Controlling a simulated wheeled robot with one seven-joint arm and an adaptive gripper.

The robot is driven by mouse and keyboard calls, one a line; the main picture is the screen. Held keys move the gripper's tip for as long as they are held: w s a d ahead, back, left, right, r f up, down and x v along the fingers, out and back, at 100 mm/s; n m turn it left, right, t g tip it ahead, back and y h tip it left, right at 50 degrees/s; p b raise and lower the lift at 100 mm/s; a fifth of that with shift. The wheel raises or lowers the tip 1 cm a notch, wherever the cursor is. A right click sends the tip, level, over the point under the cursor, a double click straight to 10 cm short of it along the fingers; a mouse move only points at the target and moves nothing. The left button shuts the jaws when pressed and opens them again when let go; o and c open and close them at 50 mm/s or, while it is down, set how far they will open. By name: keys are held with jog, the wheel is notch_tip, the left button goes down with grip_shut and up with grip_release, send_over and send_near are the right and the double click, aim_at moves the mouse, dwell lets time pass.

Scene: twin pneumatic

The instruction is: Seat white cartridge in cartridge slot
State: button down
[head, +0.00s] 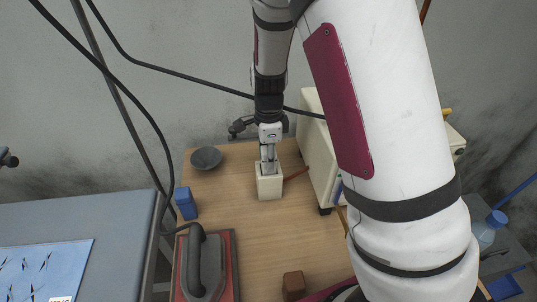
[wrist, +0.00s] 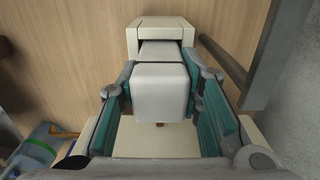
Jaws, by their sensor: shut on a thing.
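The white cartridge (wrist: 160,92) is in the middle of the wrist view, between the teal pads of my gripper (wrist: 161,98). My gripper is shut on it. The cream housing with the cartridge slot (wrist: 160,30) shows behind and below the cartridge. In the head view the housing (head: 269,188) stands upright on the wooden table, and my gripper (head: 268,163) points straight down at its top. The cartridge's lower end is hidden, so I cannot tell how deep it sits in the slot.
A dark bowl (head: 206,158) and a blue block (head: 186,204) lie left of the housing. A float tool (head: 204,265) and a brown block (head: 293,285) are nearer. A large cream box (head: 318,160) stands close on the right. The tabletop (head: 250,240) in front is clear.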

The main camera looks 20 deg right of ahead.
jog(key=c, duration=1.1)
grip_release()
notch_tip(320, 180, up, 13)
jog(key=shift+s+d+r+n+t, duration=0.1)
jog(key=shift+s+r+n+t, duration=0.75)
jog(key=shift+s+r+n, duration=2.05)
jog(key=shift+s+r+n+t, duration=0.8)
jog(key=shift+s+r+n, duration=0.35)
jog(key=shift+s+n, duration=3.35)
jog(key=shift+s+d+r+n+t, duration=0.1)
jog(key=shift+s+r+n+t, duration=0.75)
jog(key=shift+s+r+n, duration=2.65)
jog(key=s+f, duration=0.1)
jog(key=s+f+m, duration=0.1)
jog(key=shift+s+f+m, duration=0.1)
jog(key=shift+f+m, duration=0.2)
jog(key=shift+f, duration=0.1)
